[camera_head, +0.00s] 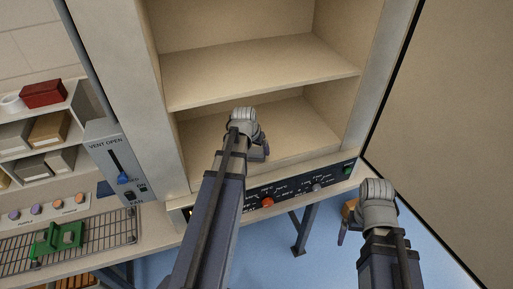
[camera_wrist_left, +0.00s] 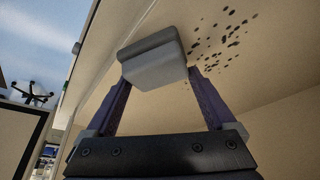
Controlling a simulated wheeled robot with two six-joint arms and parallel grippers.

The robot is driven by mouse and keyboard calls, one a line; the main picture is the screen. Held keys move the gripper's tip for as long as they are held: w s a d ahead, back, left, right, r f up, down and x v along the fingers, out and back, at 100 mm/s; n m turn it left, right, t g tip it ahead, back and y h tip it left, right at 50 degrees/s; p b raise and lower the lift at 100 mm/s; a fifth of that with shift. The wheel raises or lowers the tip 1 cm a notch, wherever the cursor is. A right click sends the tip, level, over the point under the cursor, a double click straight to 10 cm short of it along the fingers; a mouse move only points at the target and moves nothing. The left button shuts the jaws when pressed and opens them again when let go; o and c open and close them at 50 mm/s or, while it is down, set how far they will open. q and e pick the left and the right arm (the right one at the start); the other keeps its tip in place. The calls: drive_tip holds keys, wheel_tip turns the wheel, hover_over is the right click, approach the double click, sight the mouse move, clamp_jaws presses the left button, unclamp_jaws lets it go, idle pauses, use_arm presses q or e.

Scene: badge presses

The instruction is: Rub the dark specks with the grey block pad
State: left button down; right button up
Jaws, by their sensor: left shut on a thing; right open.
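My left gripper (camera_head: 259,151) is inside the lower compartment of the open beige cabinet (camera_head: 190,140) in the head view. In the left wrist view it is shut on the grey block pad (camera_wrist_left: 157,68), which has a darker grey layer along its far side. Dark specks (camera_wrist_left: 225,38) lie scattered on a beige surface just right of the pad. The pad is close to that surface, but I cannot tell whether it touches. The pad and specks do not show in the head view. My right gripper (camera_head: 347,218) is open, outside the cabinet at the lower right.
A shelf (camera_head: 250,72) spans the cabinet above my left gripper. A black control panel (camera_head: 290,195) with a red knob runs along the front edge. A vent lever box (camera_head: 118,165), a wire rack (camera_head: 100,235) with a green holder, and shelved boxes stand at left.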

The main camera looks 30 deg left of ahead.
use_arm(q)
drive_tip(key=shift+w+f, duration=0.1)
drive_tip(key=shift+w+a, duration=1)
drive_tip(key=shift+a, duration=0.3)
drive_tip(key=shift+w+a, duration=1.1)
drive_tip(key=shift+a, duration=0.15)
drive_tip(key=shift+a, duration=0.1)
drive_tip(key=shift+w+a, duration=1.1)
drive_tip(key=shift+a, duration=0.1)
drive_tip(key=shift+s, duration=0.1)
